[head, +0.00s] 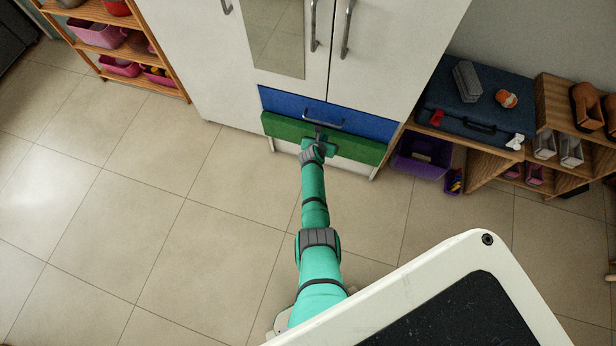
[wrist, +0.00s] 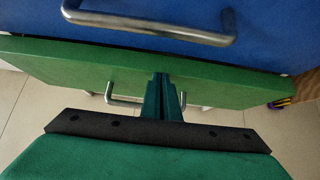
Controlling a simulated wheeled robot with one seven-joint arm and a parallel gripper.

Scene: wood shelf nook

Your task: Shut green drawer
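The green drawer (head: 285,127) is low in the white cabinet, below the blue drawer (head: 345,121). Its front appears to stand a little forward of the blue one. In the wrist view, the green front (wrist: 90,65) crosses the picture below the blue drawer (wrist: 270,30). The green drawer's metal handle (wrist: 122,100) shows below it, partly hidden by my fingers. My gripper (wrist: 164,78) has its fingers together against or just in front of the green front, near the handle. I see nothing held. In the head view, my gripper (head: 318,138) covers the drawer's middle.
The blue drawer's metal handle (wrist: 150,25) is close above my fingers. A wooden shelf (head: 480,175) with a blue case (head: 460,105) and a purple bin (head: 422,155) stands to the right. A shelf with pink bins (head: 97,35) is at the left. The tiled floor (head: 180,220) is clear.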

